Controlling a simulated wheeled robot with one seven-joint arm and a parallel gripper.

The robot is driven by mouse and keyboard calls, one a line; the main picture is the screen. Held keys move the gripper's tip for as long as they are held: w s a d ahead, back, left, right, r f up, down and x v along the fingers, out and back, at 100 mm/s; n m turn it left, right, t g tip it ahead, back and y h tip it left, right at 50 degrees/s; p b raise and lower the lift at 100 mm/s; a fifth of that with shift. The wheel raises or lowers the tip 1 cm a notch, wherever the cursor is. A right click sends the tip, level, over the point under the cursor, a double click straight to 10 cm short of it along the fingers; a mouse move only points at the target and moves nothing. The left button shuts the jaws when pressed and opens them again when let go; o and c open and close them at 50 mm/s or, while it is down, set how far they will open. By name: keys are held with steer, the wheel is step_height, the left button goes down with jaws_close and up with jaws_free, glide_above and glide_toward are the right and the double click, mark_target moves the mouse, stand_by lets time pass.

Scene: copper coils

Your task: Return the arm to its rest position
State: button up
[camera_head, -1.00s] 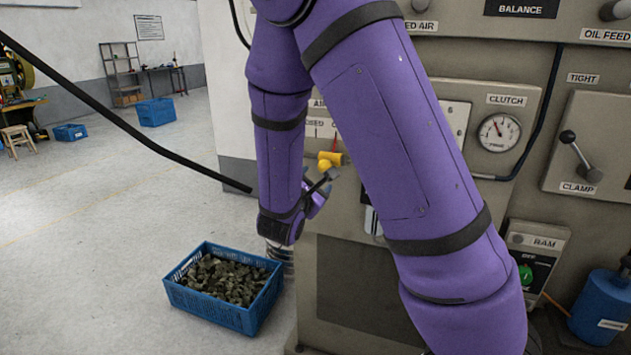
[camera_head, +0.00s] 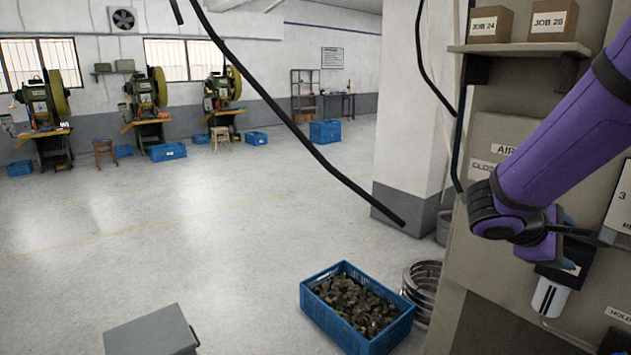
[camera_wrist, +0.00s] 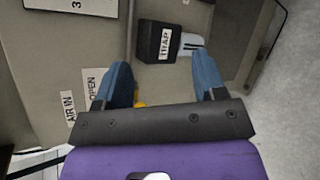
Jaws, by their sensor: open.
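My purple arm reaches in from the right side of the head view, in front of the beige machine panel (camera_head: 500,270). My gripper (camera_head: 580,232) is at its end, close to the panel, and the arm partly hides it there. In the wrist view my gripper (camera_wrist: 166,82) shows two blue fingers spread wide apart with nothing held between them. Beyond the fingers a black block labelled TRAP (camera_wrist: 162,42) is mounted on the panel. A small yellow part (camera_wrist: 140,100) shows beside the left finger.
A blue crate of dark scrap pieces (camera_head: 310,297) stands on the floor, with metal coils (camera_head: 423,285) beside it. A grey box (camera_head: 150,332) is at the front. Cardboard boxes (camera_head: 490,24) sit on a shelf. A black cable (camera_head: 300,130) hangs across. The floor at left is open.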

steer(key=s+a+r+m+t+y, duration=0.1)
steer(key=s+a+r+m+y, duration=0.3)
steer(key=s+a+y, duration=0.2)
steer(key=s+a+r+m+t+y, duration=0.2)
steer(key=s+a+r+m+y, duration=0.2)
steer(key=s, duration=0.5)
steer(key=shift+a+r+t+y, duration=0.3)
steer(key=shift+a+r+y, duration=0.1)
steer(key=shift+a+y, duration=0.9)
steer(key=shift+d, duration=0.1)
